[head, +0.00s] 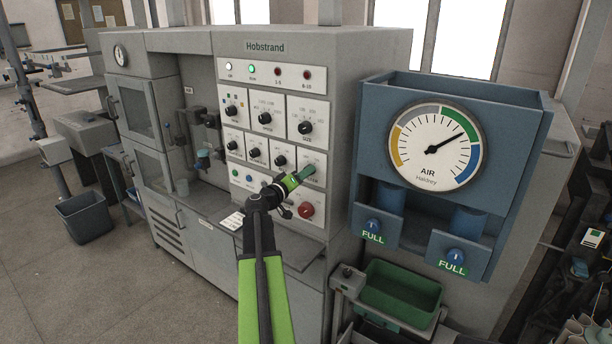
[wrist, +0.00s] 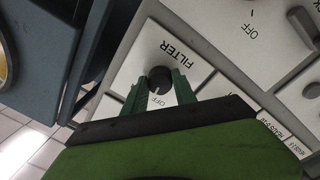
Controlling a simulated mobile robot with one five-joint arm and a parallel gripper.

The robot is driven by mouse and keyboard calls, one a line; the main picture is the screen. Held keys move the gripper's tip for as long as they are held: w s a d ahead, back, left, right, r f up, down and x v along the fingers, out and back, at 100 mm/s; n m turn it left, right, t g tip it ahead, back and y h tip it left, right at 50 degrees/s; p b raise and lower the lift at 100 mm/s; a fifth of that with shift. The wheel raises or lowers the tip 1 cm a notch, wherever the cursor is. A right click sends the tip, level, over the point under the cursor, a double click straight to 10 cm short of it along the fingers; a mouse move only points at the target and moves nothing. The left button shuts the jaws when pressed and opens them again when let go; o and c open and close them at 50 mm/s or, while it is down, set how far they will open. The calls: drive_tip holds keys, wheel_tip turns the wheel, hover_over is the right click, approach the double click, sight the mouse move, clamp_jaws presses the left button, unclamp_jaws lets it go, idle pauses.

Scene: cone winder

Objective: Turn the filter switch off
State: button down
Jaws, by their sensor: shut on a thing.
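The filter switch (wrist: 160,78) is a dark round knob on a white plate marked FILTER, with OFF printed beside it in the wrist view. My gripper (wrist: 158,88) has its two green fingers on either side of the knob and is shut on it. In the head view my gripper (head: 303,174) reaches the right end of the lower knob row on the Hobstrand panel (head: 268,140). There the fingers hide the filter knob. I cannot tell which mark the knob points at.
A red button (head: 306,209) sits just below my gripper. Other dark knobs (head: 280,160) are close to its left. A blue housing with an AIR gauge (head: 436,146) stands out to the right. A green bin (head: 400,292) is below it.

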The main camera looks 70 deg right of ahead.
drive_tip(key=shift+a+n, duration=0.1)
drive_tip(key=shift+n, duration=1.9)
drive_tip(key=c, duration=1)
unclamp_jaws()
drive_tip(key=shift+a, duration=0.1)
drive_tip(key=v, duration=1.7)
drive_tip(key=shift+a+b, duration=0.2)
drive_tip(key=shift+b, duration=0.25)
drive_tip(key=shift+s, duration=0.1)
